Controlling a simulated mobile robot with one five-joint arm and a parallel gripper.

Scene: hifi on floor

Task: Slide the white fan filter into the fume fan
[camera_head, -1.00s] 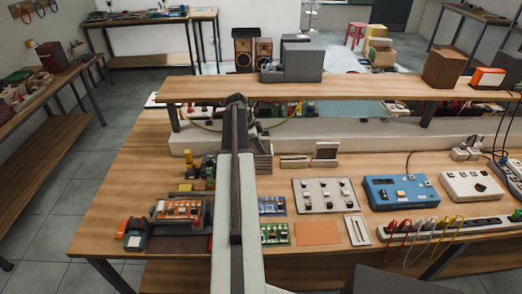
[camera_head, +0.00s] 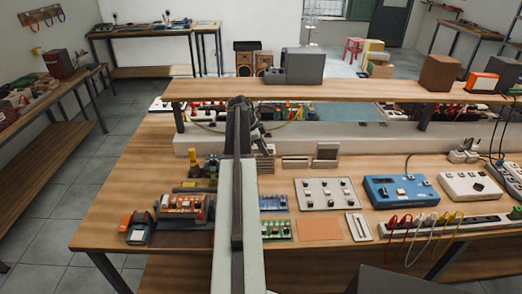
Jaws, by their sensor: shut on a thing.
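My arm rises from the bottom centre over the bench. Its dark end bends down beyond the elbow, and my gripper (camera_head: 262,139) shows only in part at the arm's right side. Its fingertips and whatever is between them are hidden or too dark to make out. I cannot pick out the white fan filter for certain. The fume fan is not clear either; a grey box with a smaller block at its front (camera_head: 303,65) stands on the raised shelf, but I cannot tell if it is the fan.
The raised shelf (camera_head: 370,91) runs across the back of the bench (camera_head: 135,195). Boards, a blue instrument (camera_head: 399,191), a white box (camera_head: 470,186) and a power strip with coloured leads (camera_head: 455,228) crowd the right.

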